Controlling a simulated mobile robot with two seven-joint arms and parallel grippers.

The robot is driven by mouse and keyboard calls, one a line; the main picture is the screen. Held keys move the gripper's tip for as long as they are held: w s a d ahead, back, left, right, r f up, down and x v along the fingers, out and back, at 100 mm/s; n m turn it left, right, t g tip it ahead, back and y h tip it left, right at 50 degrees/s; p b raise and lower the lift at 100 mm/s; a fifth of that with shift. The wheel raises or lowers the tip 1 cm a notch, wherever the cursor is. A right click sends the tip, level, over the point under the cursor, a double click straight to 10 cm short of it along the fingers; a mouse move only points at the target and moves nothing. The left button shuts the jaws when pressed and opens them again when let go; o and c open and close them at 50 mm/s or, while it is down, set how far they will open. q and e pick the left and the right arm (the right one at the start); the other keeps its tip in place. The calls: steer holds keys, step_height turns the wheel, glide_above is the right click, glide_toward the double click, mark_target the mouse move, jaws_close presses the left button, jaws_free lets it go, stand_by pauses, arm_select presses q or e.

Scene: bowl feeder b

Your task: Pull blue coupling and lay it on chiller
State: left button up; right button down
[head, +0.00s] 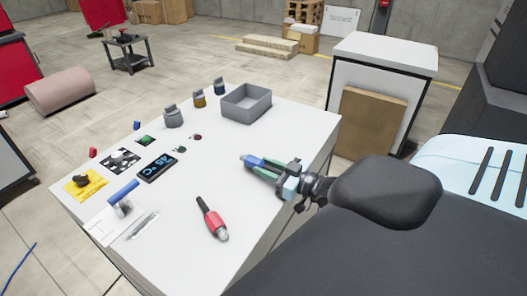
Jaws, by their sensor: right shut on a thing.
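My right gripper (268,170) comes in from the right over the right part of the white table. It is shut on a small blue piece (253,161) with a pale tip, which looks like the blue coupling. The fingers partly cover this piece, and I cannot tell whether it touches the table top. I cannot make out for sure which thing is the chiller. My left gripper is not in view.
The white table (255,215) holds a grey bin (246,104), several lidded jars, a dark display (157,168), a blue-handled tool (123,192) and a red-and-black tool (212,218). A white cabinet (385,52) stands behind right, with a cardboard box (371,123) before it.

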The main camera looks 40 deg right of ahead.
steer(key=c, duration=1)
jaws_free()
steer(key=shift+o, duration=0.2)
steer(key=shift+s, duration=0.1)
steer(key=shift+s, duration=0.2)
steer(key=v, duration=0.5)
steer(key=shift+s+d, duration=0.15)
steer(key=shift+s, duration=0.15)
steer(key=shift+v, duration=0.8)
steer(key=shift+r, duration=0.1)
